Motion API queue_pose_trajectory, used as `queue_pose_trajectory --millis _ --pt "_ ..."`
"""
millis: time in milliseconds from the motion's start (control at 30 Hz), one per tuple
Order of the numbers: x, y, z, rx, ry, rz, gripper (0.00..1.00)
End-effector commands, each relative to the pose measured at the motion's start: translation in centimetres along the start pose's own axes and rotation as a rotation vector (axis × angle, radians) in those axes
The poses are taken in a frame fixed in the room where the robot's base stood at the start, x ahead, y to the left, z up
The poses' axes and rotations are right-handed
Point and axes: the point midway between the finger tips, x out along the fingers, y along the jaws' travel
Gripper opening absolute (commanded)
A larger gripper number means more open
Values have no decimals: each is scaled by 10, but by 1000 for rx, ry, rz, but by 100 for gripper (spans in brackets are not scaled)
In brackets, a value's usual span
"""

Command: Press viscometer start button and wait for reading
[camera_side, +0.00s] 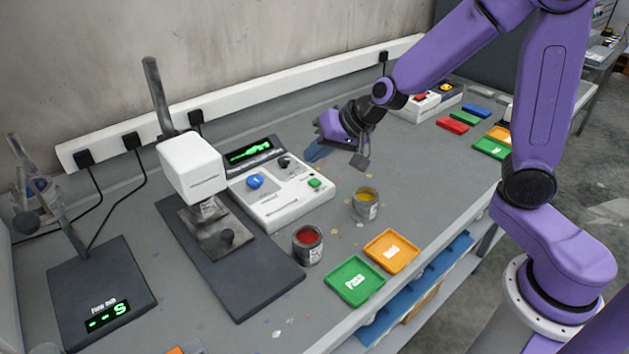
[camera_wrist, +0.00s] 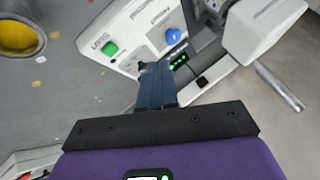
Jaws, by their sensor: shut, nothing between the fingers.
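The viscometer's white head (camera_side: 192,167) stands on a dark base at the left. Beside it lies a white control panel (camera_side: 290,207) with a green button (camera_side: 314,183), a blue knob (camera_side: 255,181) and a dark knob (camera_side: 284,162). A display (camera_side: 250,151) with green characters is behind the panel. My gripper (camera_side: 314,154) is shut and empty, its blue fingers above the panel's back right. In the wrist view, the fingertips (camera_wrist: 155,70) overlap the panel edge, with the green button (camera_wrist: 110,49) to their left and the blue knob (camera_wrist: 173,36) up and right. No contact with the button shows.
A red paint can (camera_side: 307,245) and a yellow paint can (camera_side: 366,204) stand in front of the panel. Green (camera_side: 355,281) and orange (camera_side: 391,251) trays lie near the front edge. A scale-like unit (camera_side: 99,295) with a green readout is far left.

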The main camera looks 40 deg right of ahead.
Motion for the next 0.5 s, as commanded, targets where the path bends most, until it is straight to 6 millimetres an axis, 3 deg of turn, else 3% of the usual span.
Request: queue_pose_trajectory --millis 200,500 --pt "16 23 -42 172 150 71 0" --pt "19 36 -59 241 216 104 0"
